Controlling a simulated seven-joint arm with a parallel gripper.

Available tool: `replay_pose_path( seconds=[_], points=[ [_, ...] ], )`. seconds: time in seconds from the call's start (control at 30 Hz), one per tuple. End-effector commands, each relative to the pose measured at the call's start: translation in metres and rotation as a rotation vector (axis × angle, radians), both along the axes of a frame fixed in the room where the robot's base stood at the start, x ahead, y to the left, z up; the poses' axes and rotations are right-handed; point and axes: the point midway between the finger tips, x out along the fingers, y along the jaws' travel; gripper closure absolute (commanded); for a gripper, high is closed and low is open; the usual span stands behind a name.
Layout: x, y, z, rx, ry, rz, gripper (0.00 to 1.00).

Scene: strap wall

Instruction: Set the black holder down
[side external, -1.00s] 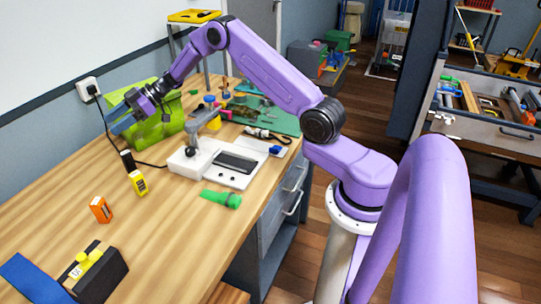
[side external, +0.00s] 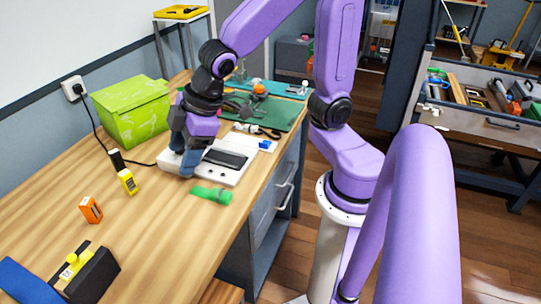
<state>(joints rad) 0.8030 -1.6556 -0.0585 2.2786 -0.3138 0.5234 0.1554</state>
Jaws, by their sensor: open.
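A black block (side external: 93,277) with a yellow knob (side external: 72,264) rests on the wooden table at the lower left, beside a blue strip. A dark flat rectangle (side external: 226,158) lies on a white base (side external: 222,176) near the table's middle. I cannot tell for sure which of the two is the black holder. My gripper (side external: 188,168) is open and points down over the left part of the white base. It hides the upright grey piece on that base. I cannot tell whether the fingers touch anything there.
A green box (side external: 130,115) stands by the wall behind my gripper. An orange box (side external: 91,210) and a yellow item (side external: 127,181) stand to the left.

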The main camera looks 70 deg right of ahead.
Motion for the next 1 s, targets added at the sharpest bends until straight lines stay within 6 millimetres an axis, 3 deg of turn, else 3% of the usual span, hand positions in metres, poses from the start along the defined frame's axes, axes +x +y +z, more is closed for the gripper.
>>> replay_pose_path(
  seconds=[0.03,0.13,0.2,0.33,0.5,1.0],
  points=[
    [-0.033,-0.010,-0.003,-0.034,0.059,0.027,0.39],
    [-0.088,-0.033,-0.012,-0.107,0.181,0.075,0.39],
    [-0.119,-0.047,-0.016,-0.148,0.251,0.108,0.39],
    [-0.153,-0.065,-0.020,-0.197,0.335,0.149,0.39],
    [-0.164,-0.072,-0.021,-0.216,0.365,0.163,0.39],
    [-0.162,-0.071,-0.021,-0.213,0.362,0.160,0.39]
  ],
)
